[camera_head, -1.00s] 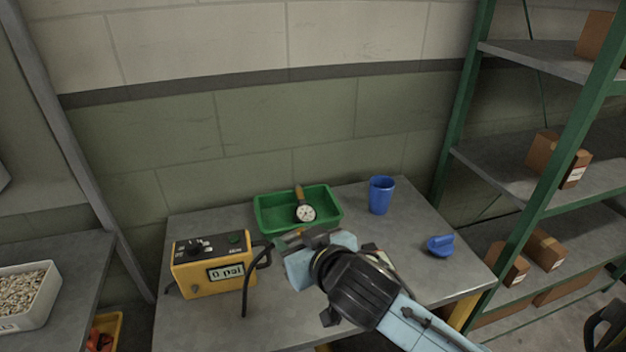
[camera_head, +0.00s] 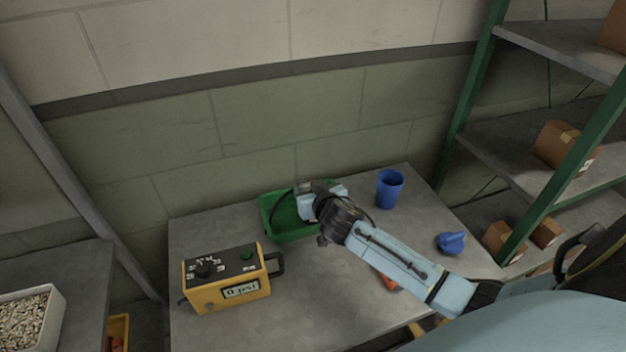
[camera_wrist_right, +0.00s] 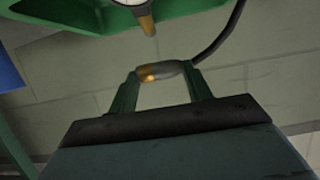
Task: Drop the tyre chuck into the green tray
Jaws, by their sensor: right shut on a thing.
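My right gripper (camera_head: 306,200) is over the right part of the green tray (camera_head: 275,234). In the right wrist view, its two fingers (camera_wrist_right: 162,88) are shut on the tyre chuck (camera_wrist_right: 160,71), a small grey and brass piece with a black hose (camera_wrist_right: 222,40) leading off. The tray also shows at the top of that view (camera_wrist_right: 95,18). A gauge (camera_wrist_right: 130,2) with a pale dial and brown stem shows there too. In the head view my gripper and arm hide the chuck and the gauge. My left gripper is not in view.
A yellow pump (camera_head: 225,280) reading 0 psi stands at the table's front left. A blue cup (camera_head: 390,189) stands right of the tray. The table's middle is clear.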

